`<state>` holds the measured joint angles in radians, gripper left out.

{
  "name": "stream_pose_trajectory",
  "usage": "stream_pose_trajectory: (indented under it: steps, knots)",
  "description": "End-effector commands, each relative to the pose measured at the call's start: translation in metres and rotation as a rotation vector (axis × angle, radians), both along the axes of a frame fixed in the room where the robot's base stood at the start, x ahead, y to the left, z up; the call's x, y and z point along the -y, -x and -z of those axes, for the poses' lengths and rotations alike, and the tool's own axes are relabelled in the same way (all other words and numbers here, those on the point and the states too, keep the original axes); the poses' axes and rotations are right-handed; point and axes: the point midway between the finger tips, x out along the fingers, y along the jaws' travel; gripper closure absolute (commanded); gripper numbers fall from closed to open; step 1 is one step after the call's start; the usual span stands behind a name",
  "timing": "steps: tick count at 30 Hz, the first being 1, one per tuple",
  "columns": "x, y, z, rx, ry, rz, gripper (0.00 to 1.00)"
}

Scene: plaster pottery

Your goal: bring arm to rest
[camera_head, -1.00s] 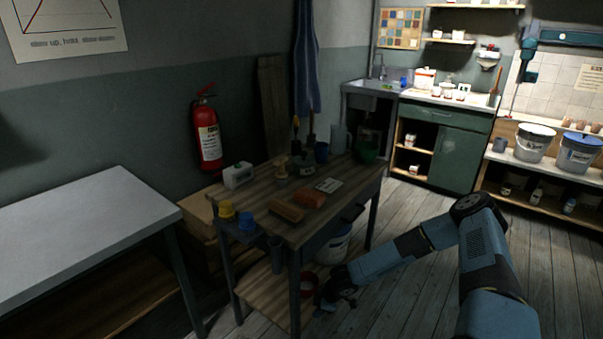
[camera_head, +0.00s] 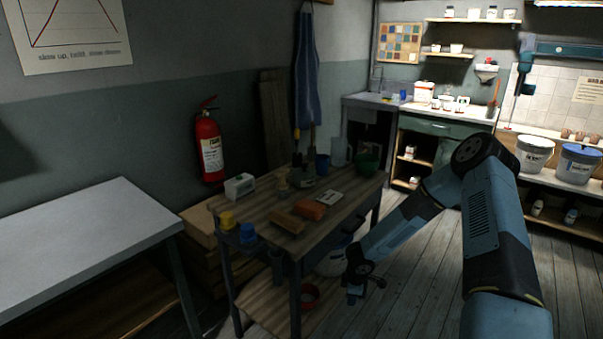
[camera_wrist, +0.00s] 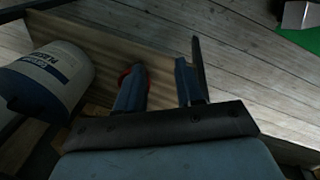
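My gripper (camera_head: 357,288) hangs low beside the lower shelf of the wooden work table, at its right front side. My blue-grey arm reaches down to it from a raised elbow on the right of the head view. In the wrist view my gripper (camera_wrist: 162,75) is open, with a clear gap between its fingers and nothing held. A white bucket (camera_wrist: 45,80) with a blue label is left of the fingers, and a red rim shows partly behind the left finger.
The work table (camera_head: 345,205) carries bricks, cups and tools. A red container (camera_head: 310,295) is on its lower shelf (camera_head: 265,300). A pale table (camera_head: 80,235) stands left. A green cabinet (camera_head: 445,130) and buckets are at the back right. Floor (camera_head: 415,280) right of my gripper is clear.

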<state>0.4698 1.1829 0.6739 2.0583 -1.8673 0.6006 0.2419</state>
Motion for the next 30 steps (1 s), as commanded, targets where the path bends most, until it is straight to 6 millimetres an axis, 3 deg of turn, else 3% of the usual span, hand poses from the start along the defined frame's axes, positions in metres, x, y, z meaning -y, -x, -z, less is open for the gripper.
stream_pose_trajectory:
  steps: [9,16,30]
  knots:
    - [0.050,-0.009,-0.088,0.024,0.170,0.119,0.63]
    - [0.078,-0.005,-0.157,0.051,0.264,0.230,0.63]
    - [0.113,0.028,-0.299,0.131,0.372,0.500,0.63]
